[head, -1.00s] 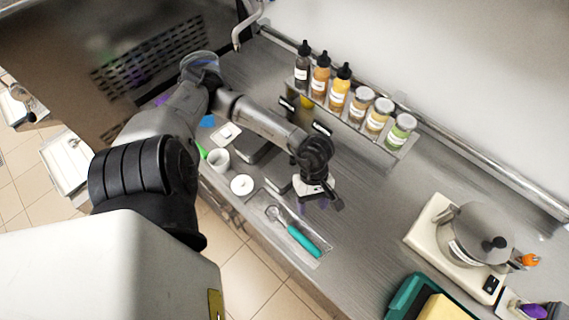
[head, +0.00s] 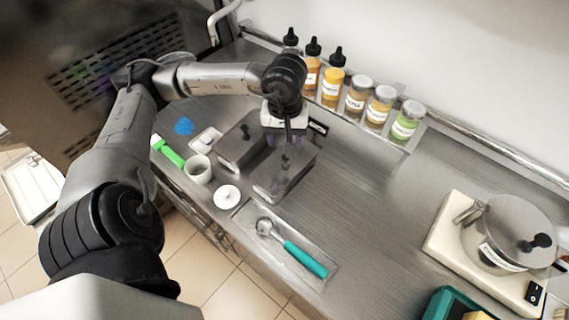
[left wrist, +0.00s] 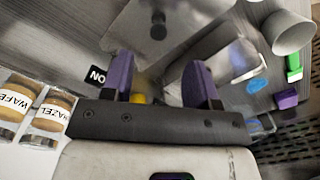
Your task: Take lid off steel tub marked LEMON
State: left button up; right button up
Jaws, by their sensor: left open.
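Two lidded steel tubs sit side by side in the counter, the right one (head: 287,178) and the left one (head: 240,146). Each flat lid has a small dark knob; the right tub's knob also shows in the left wrist view (left wrist: 158,25). My left gripper (head: 287,140) is open and empty above the back of the right tub, apart from the knob. Its purple fingers (left wrist: 160,80) point toward the lid. My right gripper is not in view.
A rack of bottles and jars (head: 357,94) stands close behind my left gripper. A white cup (head: 198,169), a white round lid (head: 227,196) and a tray with a teal-handled scoop (head: 305,260) lie in front. A pot (head: 510,230) stands at right. The middle counter is clear.

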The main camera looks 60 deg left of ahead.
aim_at(285, 160)
pick_arm(q)
jog(key=shift+w+a+f+b, duration=0.1)
jog(key=shift+f+b, duration=0.1)
jog(key=shift+f, duration=1.75)
jog(key=shift+a+f+b, duration=0.1)
jog(key=shift+f+b, duration=0.1)
jog(key=shift+f, duration=1.75)
jog(key=shift+c, duration=0.5)
jog(key=c, duration=0.9)
